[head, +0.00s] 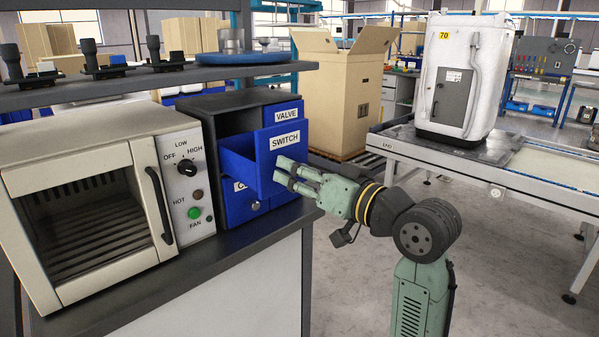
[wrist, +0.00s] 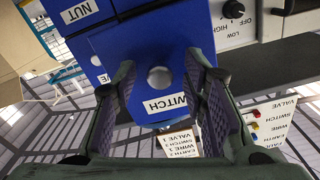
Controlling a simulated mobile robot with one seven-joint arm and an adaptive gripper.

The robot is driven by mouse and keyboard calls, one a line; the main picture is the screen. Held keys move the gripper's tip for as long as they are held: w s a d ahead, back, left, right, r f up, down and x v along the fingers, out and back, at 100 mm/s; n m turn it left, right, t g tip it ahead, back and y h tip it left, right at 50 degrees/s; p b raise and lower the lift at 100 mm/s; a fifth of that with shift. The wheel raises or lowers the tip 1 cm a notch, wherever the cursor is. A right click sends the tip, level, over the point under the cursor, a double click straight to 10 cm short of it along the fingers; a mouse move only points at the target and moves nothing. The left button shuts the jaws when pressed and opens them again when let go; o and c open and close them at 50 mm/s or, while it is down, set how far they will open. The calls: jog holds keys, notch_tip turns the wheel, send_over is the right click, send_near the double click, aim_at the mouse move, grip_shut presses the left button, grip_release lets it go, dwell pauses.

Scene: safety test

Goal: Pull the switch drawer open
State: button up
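The blue switch drawer (head: 238,163) stands partly out of the dark cabinet, its interior showing from above in the head view. Its front carries a white SWITCH label (head: 285,140). In the wrist view the drawer front (wrist: 150,55) faces me, with a round pale knob (wrist: 160,79) near its middle. My gripper (head: 287,173) is at the drawer front in the head view. In the wrist view my gripper (wrist: 164,75) is open, with one finger on each side of the knob and gaps between. The knob is hidden in the head view.
The VALVE drawer (head: 284,113) is beside it and another blue drawer (head: 243,203) lies below. A beige oven (head: 90,205) with knob and buttons stands left on the bench. A shelf (head: 150,78) runs above. Floor to the right is clear up to the conveyor (head: 480,175).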

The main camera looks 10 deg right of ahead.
jog(key=v, duration=1.2)
jog(key=shift+s, duration=0.1)
